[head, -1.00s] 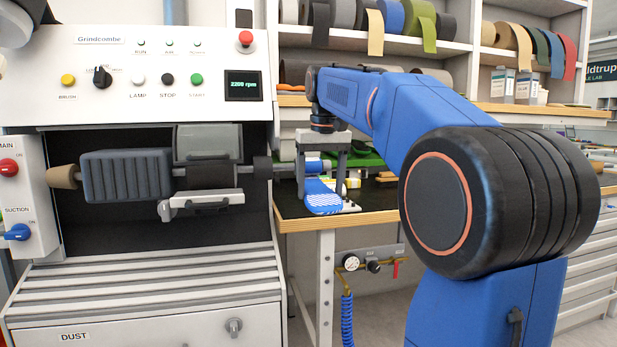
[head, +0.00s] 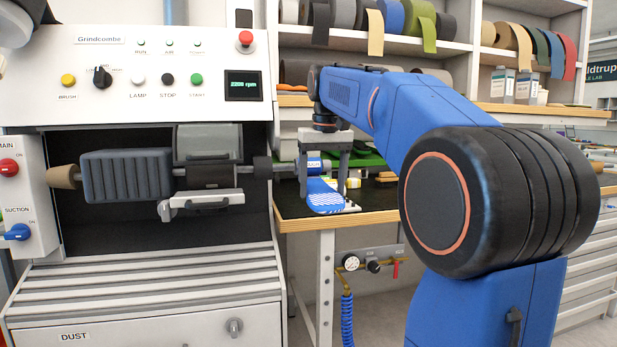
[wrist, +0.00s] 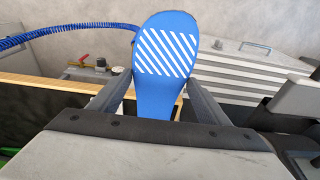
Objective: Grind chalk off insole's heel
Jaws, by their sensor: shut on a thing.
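The blue insole (head: 324,197) has white chalk stripes across its wide end. It also shows in the wrist view (wrist: 160,105), with the striped end pointing away from my gripper. My gripper (head: 322,168) is shut on the insole, which hangs tilted near the left end of the workbench, right of the grinder. In the wrist view the two fingers (wrist: 158,108) flank the insole's narrower part. The grinding machine (head: 130,240) has a horizontal shaft with a ribbed grey drum (head: 126,176) and a dark roller (head: 210,176). Its display (head: 244,85) reads about 2200 rpm.
A small ledge (head: 205,199) sits below the dark roller. The shaft's right end (head: 262,168) reaches close to my gripper. The workbench (head: 400,217) holds bottles and a green item behind my gripper. A blue coiled hose (head: 347,320) hangs below the bench.

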